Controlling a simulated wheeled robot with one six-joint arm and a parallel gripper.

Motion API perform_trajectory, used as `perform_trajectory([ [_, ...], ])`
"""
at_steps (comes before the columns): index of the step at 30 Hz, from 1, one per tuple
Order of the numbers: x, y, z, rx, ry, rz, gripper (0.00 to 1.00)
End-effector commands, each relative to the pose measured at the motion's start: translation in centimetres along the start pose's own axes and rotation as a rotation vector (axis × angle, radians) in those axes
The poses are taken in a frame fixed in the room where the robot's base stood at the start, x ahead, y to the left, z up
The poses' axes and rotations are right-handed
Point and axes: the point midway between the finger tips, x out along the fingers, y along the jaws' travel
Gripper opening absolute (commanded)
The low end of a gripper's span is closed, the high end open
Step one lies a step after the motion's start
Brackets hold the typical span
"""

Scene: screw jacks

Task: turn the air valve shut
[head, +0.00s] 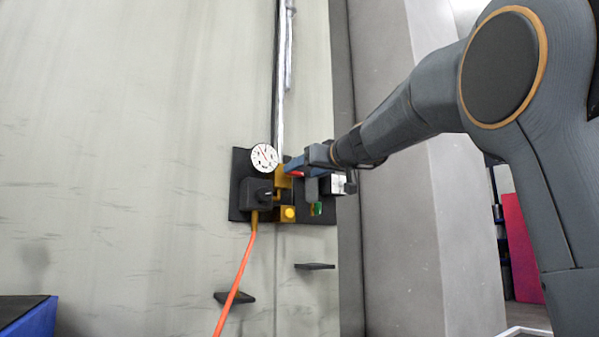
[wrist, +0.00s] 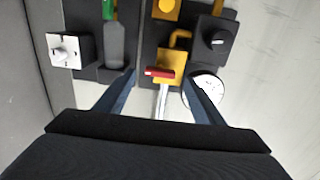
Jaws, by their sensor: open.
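The air valve is a yellow block (wrist: 170,60) on a dark wall panel, with a red handle (wrist: 160,72) across its front. In the wrist view the handle lies crosswise to the silver pipe (wrist: 162,103). My gripper (wrist: 159,78) is open, one blue finger on each side of the handle, with gaps on both sides. I cannot tell how far the fingertips are from it in depth. In the head view my gripper (head: 291,167) is at the yellow valve block (head: 282,182) and partly hides it, along with most of the handle.
A round white gauge (head: 264,158) is beside the valve. A black box with a knob (head: 258,193) feeds an orange hose (head: 239,272). Two dark pegs stick out below.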

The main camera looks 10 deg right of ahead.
Motion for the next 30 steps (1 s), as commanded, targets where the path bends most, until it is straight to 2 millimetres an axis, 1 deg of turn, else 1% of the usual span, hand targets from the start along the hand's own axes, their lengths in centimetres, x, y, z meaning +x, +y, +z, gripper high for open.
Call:
perform_trajectory([
  [1,0.8,0.0,0.0,0.001,-0.002,-0.001,0.62],
  [6,2.4,0.0,0.0,0.001,-0.001,-0.001,0.62],
  [10,2.9,0.0,0.1,0.001,-0.001,0.001,0.62],
  [17,3.0,0.0,0.1,0.001,-0.001,0.001,0.62],
  [20,3.0,0.0,0.1,0.001,-0.001,0.001,0.47],
  [24,2.9,0.0,0.1,0.001,-0.001,0.001,0.24],
  [25,2.9,0.0,0.1,0.001,-0.001,0.001,0.21],
  [30,2.9,0.0,0.1,0.009,-0.001,0.001,0.21],
])
